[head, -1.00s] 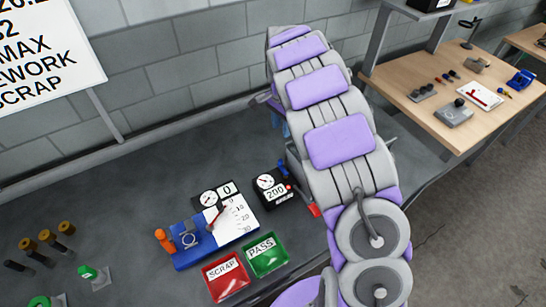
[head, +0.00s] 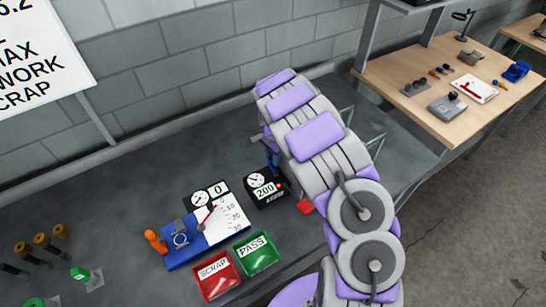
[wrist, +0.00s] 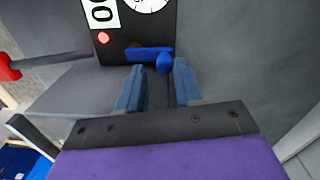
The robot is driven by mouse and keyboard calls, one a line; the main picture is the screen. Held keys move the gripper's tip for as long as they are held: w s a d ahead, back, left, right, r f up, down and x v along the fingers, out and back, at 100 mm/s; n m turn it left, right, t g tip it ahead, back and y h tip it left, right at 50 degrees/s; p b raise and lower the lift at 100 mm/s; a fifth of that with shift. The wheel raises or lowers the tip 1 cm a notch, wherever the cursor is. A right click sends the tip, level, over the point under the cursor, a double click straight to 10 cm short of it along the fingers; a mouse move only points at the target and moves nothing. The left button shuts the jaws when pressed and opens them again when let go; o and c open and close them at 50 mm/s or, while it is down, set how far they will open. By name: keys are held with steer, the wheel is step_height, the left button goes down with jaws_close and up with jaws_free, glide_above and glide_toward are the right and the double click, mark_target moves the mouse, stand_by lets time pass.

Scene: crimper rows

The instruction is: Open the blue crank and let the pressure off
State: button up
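The blue crank (wrist: 150,54) sits on the face of a black gauge box (wrist: 112,15) in the wrist view. Its bar lies roughly level, with a rounded knob at its right end. My gripper (wrist: 158,68) is open, its two blue fingers pointing at the crank. The knob shows between the fingertips, nearer the right one; I cannot tell whether they touch. In the head view the black box (head: 268,190) reads 200 and has a round dial and a red light. There my arm partly covers the crank and the fingers.
A dark lever with a red end (wrist: 10,68) sticks out beside the box. A blue crimper fixture (head: 182,252) with a scale card and a gauge reading 0 stands left. Red SCRAP (head: 217,276) and green PASS (head: 256,252) trays lie in front.

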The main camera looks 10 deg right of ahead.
steer(key=shift+f, duration=0.45)
steer(key=shift+w+a+f, duration=0.2)
steer(key=shift+a, duration=0.1)
steer(key=shift+a+r, duration=0.1)
steer(key=shift+a, duration=0.4)
steer(key=shift+c, duration=0.8)
steer(key=shift+d, duration=0.45)
steer(key=c, duration=0.4)
steer(key=shift+c, duration=1)
jaws_close()
